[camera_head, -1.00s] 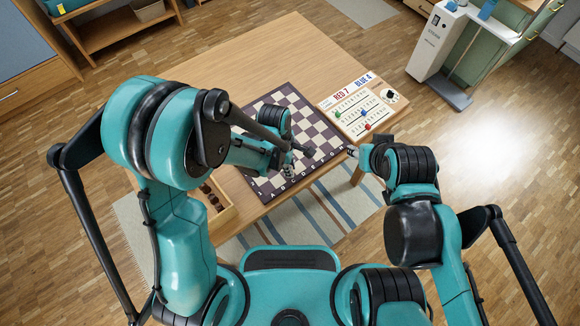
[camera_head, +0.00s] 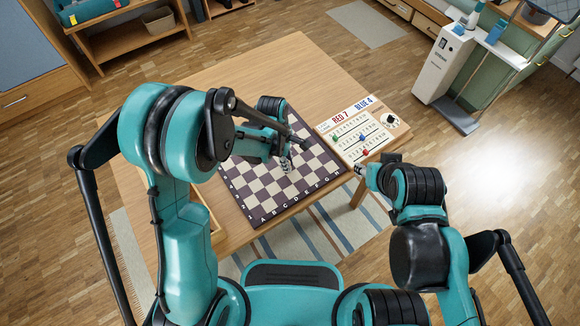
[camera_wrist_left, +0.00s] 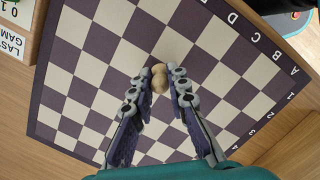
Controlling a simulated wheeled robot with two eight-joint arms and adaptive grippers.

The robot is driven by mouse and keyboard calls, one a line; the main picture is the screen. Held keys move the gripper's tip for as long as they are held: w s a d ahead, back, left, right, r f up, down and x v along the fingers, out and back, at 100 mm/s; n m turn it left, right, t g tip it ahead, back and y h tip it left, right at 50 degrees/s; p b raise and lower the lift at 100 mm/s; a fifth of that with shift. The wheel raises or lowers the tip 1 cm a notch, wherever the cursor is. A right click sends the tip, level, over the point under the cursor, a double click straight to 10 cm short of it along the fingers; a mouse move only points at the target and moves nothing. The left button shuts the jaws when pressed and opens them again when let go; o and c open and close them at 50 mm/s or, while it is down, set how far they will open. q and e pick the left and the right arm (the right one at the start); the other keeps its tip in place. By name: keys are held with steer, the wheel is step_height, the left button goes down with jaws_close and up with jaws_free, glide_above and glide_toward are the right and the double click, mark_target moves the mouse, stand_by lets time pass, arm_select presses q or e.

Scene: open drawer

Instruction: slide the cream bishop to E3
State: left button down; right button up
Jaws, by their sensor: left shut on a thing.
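The chessboard (camera_head: 262,205) lies on the wooden table, with letters along its near edge. My left gripper (camera_head: 287,168) is low over the board's inner squares. In the left wrist view its fingertips (camera_wrist_left: 160,80) are shut on the cream bishop (camera_wrist_left: 160,76), one finger on each side of its rounded head. The bishop's base is hidden under its head, so I cannot tell its exact square or whether it touches the board. My right gripper (camera_head: 359,171) is apart from the board, by the table's right edge; its fingers are too small to read.
A score board (camera_head: 352,130) with coloured sliders lies right of the chessboard. A wooden box (camera_head: 216,232) is partly hidden behind my left arm. The table (camera_head: 285,62) is clear beyond the board. No other pieces show on the board.

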arm_select(q)
steer(key=shift+w, duration=0.4)
steer(key=c, duration=1.4)
jaws_free()
steer(key=shift+r, duration=0.1)
step_height(320, 180, up, 12)
steer(key=a, duration=0.1)
steer(key=shift+a, duration=0.4)
steer(key=shift+w, duration=0.1)
